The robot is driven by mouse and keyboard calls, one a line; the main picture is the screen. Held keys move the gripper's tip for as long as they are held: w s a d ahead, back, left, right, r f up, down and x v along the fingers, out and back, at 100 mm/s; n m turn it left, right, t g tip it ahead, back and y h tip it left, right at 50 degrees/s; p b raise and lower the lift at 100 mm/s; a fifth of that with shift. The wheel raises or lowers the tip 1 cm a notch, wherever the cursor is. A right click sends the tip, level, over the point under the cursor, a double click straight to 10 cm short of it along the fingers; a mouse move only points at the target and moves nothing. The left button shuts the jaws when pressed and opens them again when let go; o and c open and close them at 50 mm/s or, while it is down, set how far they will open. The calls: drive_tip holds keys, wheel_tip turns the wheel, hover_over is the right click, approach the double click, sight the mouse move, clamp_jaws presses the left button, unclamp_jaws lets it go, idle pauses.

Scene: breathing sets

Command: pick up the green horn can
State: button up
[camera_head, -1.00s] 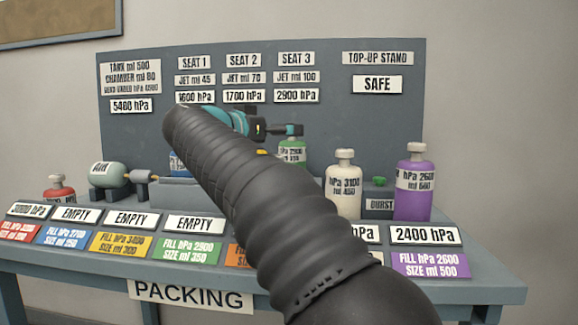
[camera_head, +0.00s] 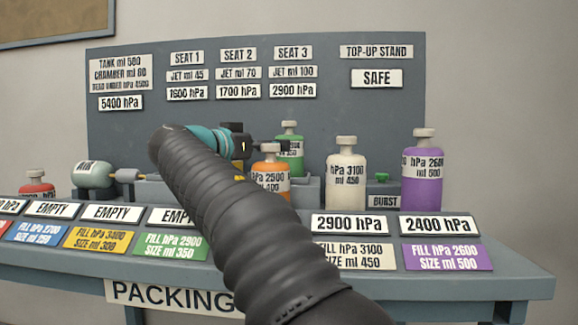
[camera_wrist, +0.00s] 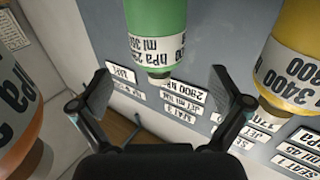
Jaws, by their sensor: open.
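The green horn can (camera_head: 290,152) stands on the bench in front of the dark back panel, right of my wrist in the head view. The orange can partly covers its lower part there. In the wrist view the green can (camera_wrist: 157,28) is at top centre, its capped neck pointing down the picture. My gripper (camera_wrist: 160,86) is open, one finger on each side of the can's neck in the picture. Nothing is seen held. I cannot tell whether either finger touches the can. In the head view my arm and wrist hide the fingers.
An orange can (camera_head: 270,178) stands close by; in the wrist view it is at left (camera_wrist: 20,115). A yellow can (camera_wrist: 296,62) is close at right. A cream can (camera_head: 345,180) and a purple can (camera_head: 422,175) stand further right. Sloped label plates (camera_head: 350,225) line the front edge.

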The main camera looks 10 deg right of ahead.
drive_tip(key=x, duration=0.7)
drive_tip(key=shift+d+p, duration=0.25)
drive_tip(key=shift+p, duration=0.05)
drive_tip(key=c, duration=1.4)
drive_tip(key=shift+r, duration=0.1)
drive_tip(key=shift+c, duration=0.2)
wheel_tip(320, 180, up, 18)
drive_tip(key=p, duration=1)
drive_tip(key=shift+p, duration=0.4)
